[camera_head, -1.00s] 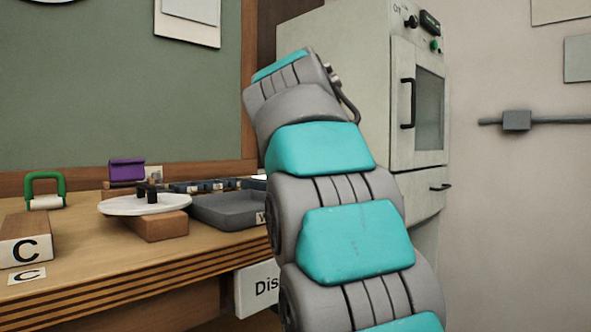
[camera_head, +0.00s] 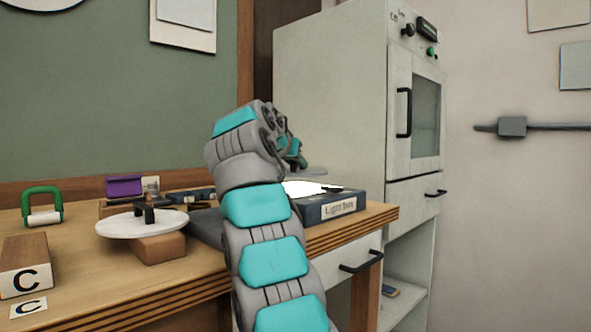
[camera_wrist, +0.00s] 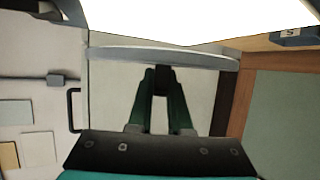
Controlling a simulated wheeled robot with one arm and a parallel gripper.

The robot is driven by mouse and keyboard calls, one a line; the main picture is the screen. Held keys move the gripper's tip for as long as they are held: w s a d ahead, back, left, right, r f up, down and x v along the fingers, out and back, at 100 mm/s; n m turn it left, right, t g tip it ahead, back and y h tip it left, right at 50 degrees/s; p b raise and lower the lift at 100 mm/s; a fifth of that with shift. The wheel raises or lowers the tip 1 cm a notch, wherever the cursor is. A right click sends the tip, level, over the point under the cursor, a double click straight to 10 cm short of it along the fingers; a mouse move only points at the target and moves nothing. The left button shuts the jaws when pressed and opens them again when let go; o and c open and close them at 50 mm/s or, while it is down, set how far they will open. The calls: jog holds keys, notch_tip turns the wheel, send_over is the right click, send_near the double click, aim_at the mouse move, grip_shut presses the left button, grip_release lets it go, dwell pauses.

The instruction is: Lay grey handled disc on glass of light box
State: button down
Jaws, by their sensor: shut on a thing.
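My gripper (camera_wrist: 162,88) has dark green fingers shut on the dark handle of the grey disc (camera_wrist: 205,58), which shows nearly edge-on in the wrist view. In the head view the disc (camera_head: 314,172) shows only as a thin grey edge beside my wrist, and the rest is hidden. The light box (camera_head: 343,208) sits at the right end of the bench. Its glass (camera_head: 303,187) glows white and also fills the top of the wrist view (camera_wrist: 200,18). The disc appears over the glass with a gap between them.
A white disc with a black handle (camera_head: 120,226) rests on a wooden block (camera_head: 160,248) at left. A green-handled roller (camera_head: 42,205), a purple item (camera_head: 124,186) and a block marked C (camera_head: 25,265) stand nearby. A tall grey cabinet (camera_head: 330,90) stands behind the light box.

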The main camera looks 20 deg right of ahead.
jog(key=shift+w+a, duration=0.1)
jog(key=shift+w, duration=0.25)
jog(key=shift+f+b, duration=1.45)
jog(key=shift+f, duration=0.3)
jog(key=shift+f, duration=0.15)
jog(key=c, duration=0.8)
grip_release()
jog(key=shift+c, duration=0.2)
jog(key=v, duration=1.2)
jog(key=shift+s, duration=0.1)
